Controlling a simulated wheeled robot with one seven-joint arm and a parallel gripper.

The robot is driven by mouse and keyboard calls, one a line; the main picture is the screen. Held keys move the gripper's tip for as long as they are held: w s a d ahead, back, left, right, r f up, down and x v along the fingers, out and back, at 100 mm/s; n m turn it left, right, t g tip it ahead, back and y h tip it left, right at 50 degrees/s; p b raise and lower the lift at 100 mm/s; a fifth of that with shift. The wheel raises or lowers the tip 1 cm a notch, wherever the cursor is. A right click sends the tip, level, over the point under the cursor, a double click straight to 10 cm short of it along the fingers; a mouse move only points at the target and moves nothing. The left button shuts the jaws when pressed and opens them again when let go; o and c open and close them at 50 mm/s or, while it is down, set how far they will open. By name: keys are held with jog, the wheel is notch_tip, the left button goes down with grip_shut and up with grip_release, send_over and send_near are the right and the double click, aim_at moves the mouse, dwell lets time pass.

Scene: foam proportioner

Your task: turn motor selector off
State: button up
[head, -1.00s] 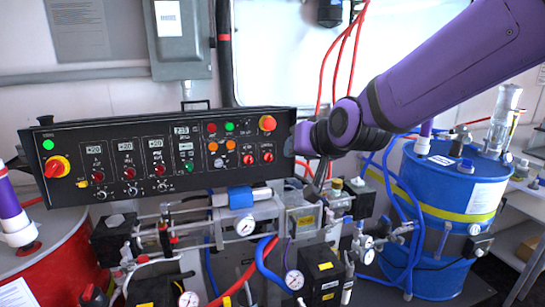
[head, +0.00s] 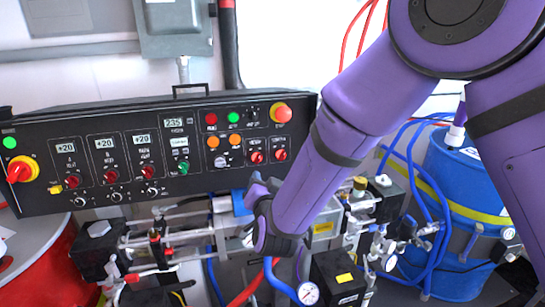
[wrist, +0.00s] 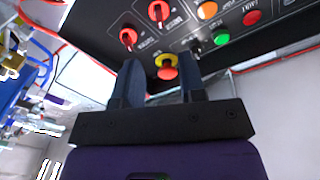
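The black control panel (head: 120,150) carries the knobs and switches. The labels are too small to read, so I cannot tell which one is the motor selector. Candidates are a small black selector (head: 252,116) between a green button and the red-and-yellow knob, and two red knobs (head: 256,157) on the lower right. In the wrist view, the black selector (wrist: 195,45) and the red knobs (wrist: 128,37) lie beyond the fingers. My gripper (wrist: 160,66) is open and empty, fingers apart. In the head view its end is below the panel's right part, its fingertips not clear.
A red-and-yellow knob (head: 281,112) is on the panel's top right, another (head: 20,169) on its left. Below are hoses, fittings and a pressure gauge (head: 308,293). A blue drum (head: 455,180) stands right, a red drum (head: 50,265) left.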

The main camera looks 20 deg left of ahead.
aim_at(258, 160)
jog(key=x, duration=1.1)
jog(key=shift+d+f, duration=0.1)
grip_shut()
